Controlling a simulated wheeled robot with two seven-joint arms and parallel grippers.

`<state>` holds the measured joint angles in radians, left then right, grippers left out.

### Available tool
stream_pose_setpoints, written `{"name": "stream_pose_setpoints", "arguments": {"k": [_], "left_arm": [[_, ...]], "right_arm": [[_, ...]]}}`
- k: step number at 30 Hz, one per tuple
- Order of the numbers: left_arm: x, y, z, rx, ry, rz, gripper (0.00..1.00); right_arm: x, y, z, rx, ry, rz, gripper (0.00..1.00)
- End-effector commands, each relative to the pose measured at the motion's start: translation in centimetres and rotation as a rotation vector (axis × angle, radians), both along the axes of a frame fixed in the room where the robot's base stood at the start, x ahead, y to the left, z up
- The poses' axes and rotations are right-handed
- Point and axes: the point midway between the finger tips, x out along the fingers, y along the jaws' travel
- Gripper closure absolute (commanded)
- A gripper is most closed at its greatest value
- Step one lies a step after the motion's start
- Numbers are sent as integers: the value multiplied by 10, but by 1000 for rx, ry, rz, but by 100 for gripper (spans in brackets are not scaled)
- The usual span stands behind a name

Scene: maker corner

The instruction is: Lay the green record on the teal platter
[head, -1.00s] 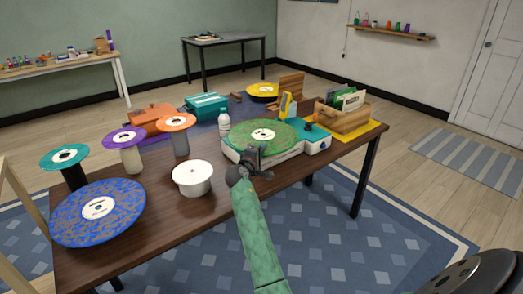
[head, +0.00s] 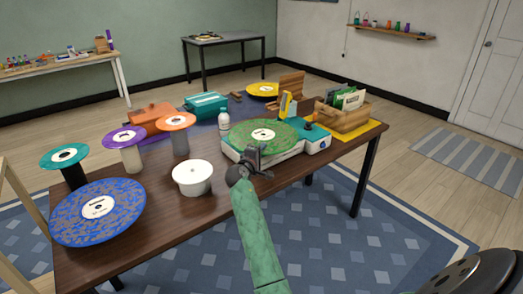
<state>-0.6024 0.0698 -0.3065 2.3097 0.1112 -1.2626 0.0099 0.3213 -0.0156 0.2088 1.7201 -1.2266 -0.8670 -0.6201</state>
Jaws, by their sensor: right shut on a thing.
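The green record (head: 284,133), mottled with a cream label, lies flat or nearly flat over the white turntable (head: 290,153) in the middle of the table. It covers most of the platter beneath; a teal part (head: 312,131) of the turntable shows to its right. I cannot tell whether the record touches the platter or is held slightly above it. My right gripper (head: 259,153) is at the record's near edge, shut on the record. Its arm comes up from the bottom of the view. My left gripper is not in view.
A white tub (head: 192,181) and a bottle (head: 223,122) stand left of the turntable. A yellow upright object (head: 286,105) and a wooden record crate (head: 344,119) stand behind and right. Several disc-topped stands and a blue record (head: 125,213) fill the table's left end.

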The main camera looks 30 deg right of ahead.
Motion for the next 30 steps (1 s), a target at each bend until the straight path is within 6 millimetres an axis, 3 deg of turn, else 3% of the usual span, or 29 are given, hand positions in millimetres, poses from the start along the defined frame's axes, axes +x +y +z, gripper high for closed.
{"name": "stream_pose_setpoints", "arguments": {"k": [16,18,30], "left_arm": [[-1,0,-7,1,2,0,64],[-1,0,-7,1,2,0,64],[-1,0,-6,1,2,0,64]], "right_arm": [[0,0,-9,0,0,0,100],[0,0,-8,0,0,0,85],[-3,5,-9,1,1,1,85]]}}
